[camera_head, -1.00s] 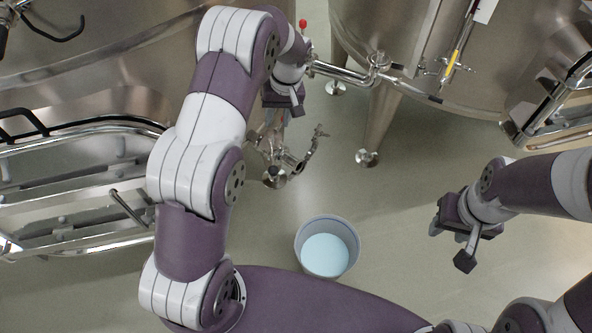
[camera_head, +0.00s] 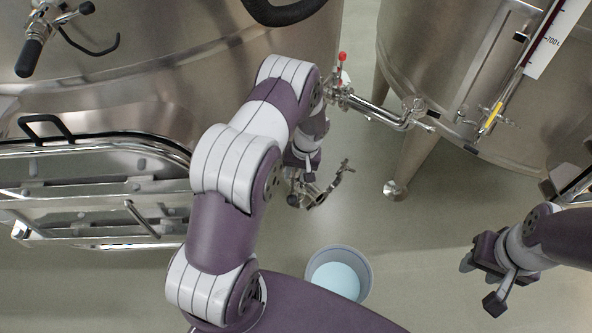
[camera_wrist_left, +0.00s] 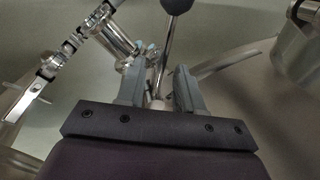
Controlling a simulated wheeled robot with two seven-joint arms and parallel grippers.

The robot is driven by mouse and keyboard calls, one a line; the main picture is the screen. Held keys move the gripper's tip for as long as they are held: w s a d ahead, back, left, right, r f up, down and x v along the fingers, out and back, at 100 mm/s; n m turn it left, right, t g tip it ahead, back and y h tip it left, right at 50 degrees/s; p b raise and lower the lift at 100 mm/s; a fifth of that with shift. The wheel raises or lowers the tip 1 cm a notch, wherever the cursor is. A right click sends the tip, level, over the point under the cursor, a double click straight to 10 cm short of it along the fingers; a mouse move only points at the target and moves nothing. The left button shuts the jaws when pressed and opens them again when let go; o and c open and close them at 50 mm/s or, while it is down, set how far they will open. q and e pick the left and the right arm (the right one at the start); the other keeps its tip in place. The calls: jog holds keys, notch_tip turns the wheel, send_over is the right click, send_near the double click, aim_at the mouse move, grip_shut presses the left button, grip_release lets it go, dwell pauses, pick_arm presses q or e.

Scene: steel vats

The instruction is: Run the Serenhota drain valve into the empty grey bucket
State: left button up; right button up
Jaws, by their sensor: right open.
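The grey bucket (camera_head: 340,274) stands on the floor in front of the left vat. Its inside shows pale blue; I cannot tell whether that is liquid. A steel valve fitting (camera_head: 322,190) sticks out low, behind the bucket and beside my left arm. No name on it is readable. My left gripper (camera_head: 302,165) is beside this fitting, partly hidden by its own arm. In the left wrist view its fingers (camera_wrist_left: 160,82) stand apart on either side of a thin steel rod with a dark ball end (camera_wrist_left: 176,5). My right gripper (camera_head: 487,268) is open and empty over the floor at right.
The left steel vat (camera_head: 180,85) fills the upper left, with a railed steel frame (camera_head: 95,190) before it. Another vat (camera_head: 450,70) stands upper right. Floor right of the bucket is clear.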

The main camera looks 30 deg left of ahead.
pick_arm(q)
jog(key=shift+s, duration=0.25)
jog(key=shift+w, duration=0.2)
grip_shut()
dwell(1.0)
